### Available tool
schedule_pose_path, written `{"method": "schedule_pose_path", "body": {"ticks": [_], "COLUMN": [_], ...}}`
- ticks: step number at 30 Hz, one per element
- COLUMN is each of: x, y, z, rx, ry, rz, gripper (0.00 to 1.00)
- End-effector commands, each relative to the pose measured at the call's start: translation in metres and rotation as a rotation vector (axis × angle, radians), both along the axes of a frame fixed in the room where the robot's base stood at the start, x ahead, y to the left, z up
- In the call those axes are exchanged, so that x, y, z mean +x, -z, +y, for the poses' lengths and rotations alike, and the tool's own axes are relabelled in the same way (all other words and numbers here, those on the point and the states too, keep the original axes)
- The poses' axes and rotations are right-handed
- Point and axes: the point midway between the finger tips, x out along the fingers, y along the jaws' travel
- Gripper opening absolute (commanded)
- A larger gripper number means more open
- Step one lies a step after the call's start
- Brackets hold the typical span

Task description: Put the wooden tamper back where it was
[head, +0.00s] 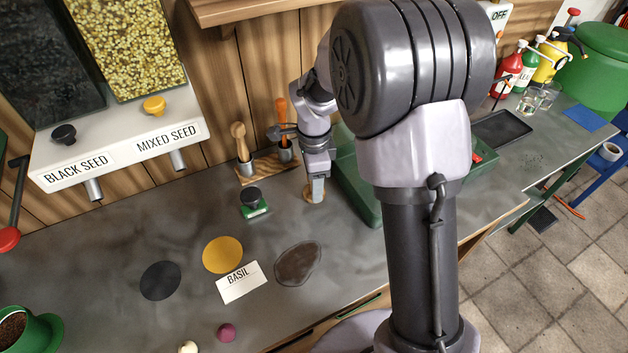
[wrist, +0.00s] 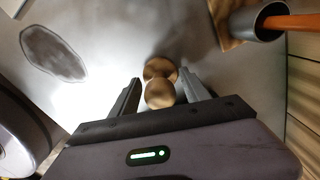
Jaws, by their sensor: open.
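The wooden tamper (wrist: 160,92) shows in the wrist view as a round knob over a round foot, standing on the grey bench. My gripper (wrist: 160,88) is open, with one finger on each side of the knob; I cannot tell whether either finger touches it. In the head view my gripper (head: 316,198) is low over the bench in front of the wooden rack. Only a wooden edge of the tamper (head: 307,193) shows there; the rest is hidden behind the fingers.
The wooden rack (head: 250,181) holds metal cups with a wooden-handled tool (head: 238,135) and an orange-handled tool (head: 282,112). A green box (head: 352,190) stands close right of my gripper. A black-knobbed green stamp (head: 253,205) stands left. A dark patch (head: 298,264) and BASIL card (head: 240,282) lie nearer.

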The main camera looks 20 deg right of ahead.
Motion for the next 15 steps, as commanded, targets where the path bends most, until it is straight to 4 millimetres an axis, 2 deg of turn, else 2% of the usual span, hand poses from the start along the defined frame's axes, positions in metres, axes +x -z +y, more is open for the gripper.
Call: {"method": "schedule_pose_path", "body": {"ticks": [4,9,12,15], "x": [0.0,0.001,0.001,0.0], "y": [-0.018,-0.069,-0.095,-0.113], "z": [0.0,0.0,0.0,0.0], "rx": [0.0,0.0,0.0,0.0], "ry": [0.0,0.0,0.0,0.0], "rz": [-0.001,-0.004,-0.004,-0.001], "gripper": [0.55,0.55,0.55,0.55]}}
